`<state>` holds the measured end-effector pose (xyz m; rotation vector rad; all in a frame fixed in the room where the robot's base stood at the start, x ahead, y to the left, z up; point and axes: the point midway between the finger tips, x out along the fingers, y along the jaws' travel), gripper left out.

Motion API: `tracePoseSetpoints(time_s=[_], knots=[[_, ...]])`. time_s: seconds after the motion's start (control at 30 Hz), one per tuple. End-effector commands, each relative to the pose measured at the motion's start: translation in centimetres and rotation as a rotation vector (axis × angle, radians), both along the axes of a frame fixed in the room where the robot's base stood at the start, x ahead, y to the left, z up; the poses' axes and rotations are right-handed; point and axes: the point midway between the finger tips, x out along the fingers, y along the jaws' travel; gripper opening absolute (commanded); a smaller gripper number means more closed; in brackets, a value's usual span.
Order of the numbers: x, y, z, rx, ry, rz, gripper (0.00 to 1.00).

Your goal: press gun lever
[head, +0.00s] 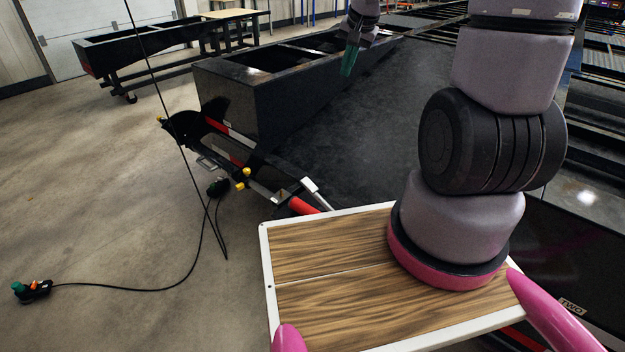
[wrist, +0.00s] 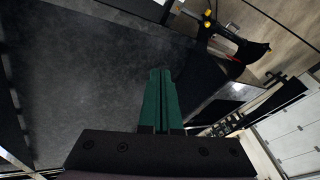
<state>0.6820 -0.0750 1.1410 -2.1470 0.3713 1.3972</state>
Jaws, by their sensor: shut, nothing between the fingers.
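My gripper (head: 347,72) is at the top middle of the head view, with its green fingers pointing down over the black trailer frame (head: 290,88). In the wrist view my gripper (wrist: 160,72) shows its two green fingers together, with nothing held between them. I cannot clearly make out a gun or its lever in either view. A small green and orange device (head: 31,290) lies on the floor at the far left of the head view, at the end of a black cable (head: 140,289). It is too small to tell whether it is the gun.
The frame's front end has a red-and-white striped bar (head: 229,132), yellow knobs (head: 240,180) and a curved black fender (head: 187,128). The fender also shows in the wrist view (wrist: 250,55). Another black frame (head: 160,42) stands behind. The concrete floor at left is mostly clear.

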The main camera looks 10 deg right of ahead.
Motion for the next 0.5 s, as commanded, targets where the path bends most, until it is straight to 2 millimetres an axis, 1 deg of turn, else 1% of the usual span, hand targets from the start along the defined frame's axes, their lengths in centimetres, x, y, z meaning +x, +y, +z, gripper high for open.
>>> tracePoseSetpoints(time_s=[0.03, 0.17, 0.2, 0.27, 0.3, 0.37, 0.4, 0.5], knots=[[1.0, 0.0, -2.8, 0.017, 0.026, -0.017, 0.0], [3.2, 0.3, -9.3, 0.069, 0.06, -0.064, 0.0], [3.6, 0.5, -11.3, 0.088, 0.071, -0.081, 0.0], [4.2, 0.8, -14.4, 0.118, 0.084, -0.105, 0.0], [4.4, 1.0, -16.5, 0.139, 0.095, -0.123, 0.0], [4.6, 1.4, -19.4, 0.171, 0.107, -0.15, 0.0], [4.7, 1.8, -21.1, 0.191, 0.114, -0.167, 0.0], [4.5, 2.5, -24.9, 0.237, 0.13, -0.21, 0.0]])
